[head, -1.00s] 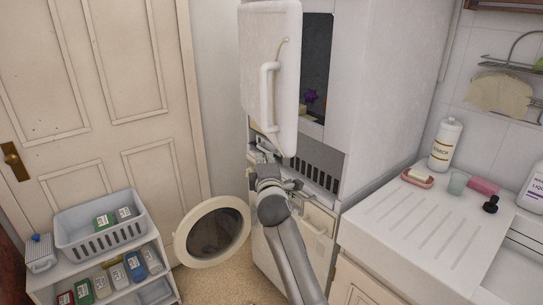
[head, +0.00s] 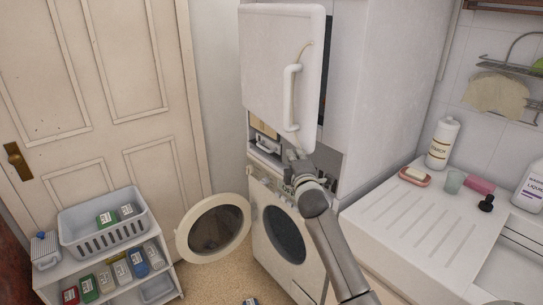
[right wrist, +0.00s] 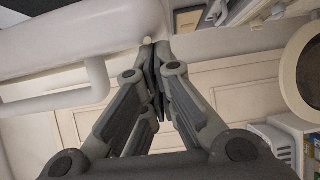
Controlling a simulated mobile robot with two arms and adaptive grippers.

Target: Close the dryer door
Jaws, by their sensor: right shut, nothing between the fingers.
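The white upper door (head: 283,70) with a vertical handle (head: 291,97) stands partly open. A narrow dark strip of the opening shows at its right edge. My right gripper (head: 293,157) is just under the door's lower right corner, its fingers shut and empty; I cannot tell whether it touches the door. In the right wrist view the closed fingertips (right wrist: 155,65) lie to the right of the handle (right wrist: 75,85), below the door's edge (right wrist: 70,40). Under it is a front-loading machine (head: 285,235) whose round door (head: 213,227) hangs open to the left. My left gripper is not in view.
A small shelf (head: 105,265) with a grey basket (head: 104,228) and several bottles stands at the lower left. A counter (head: 420,225) with a starch bottle (head: 442,143) and soap dish (head: 414,177) is on the right.

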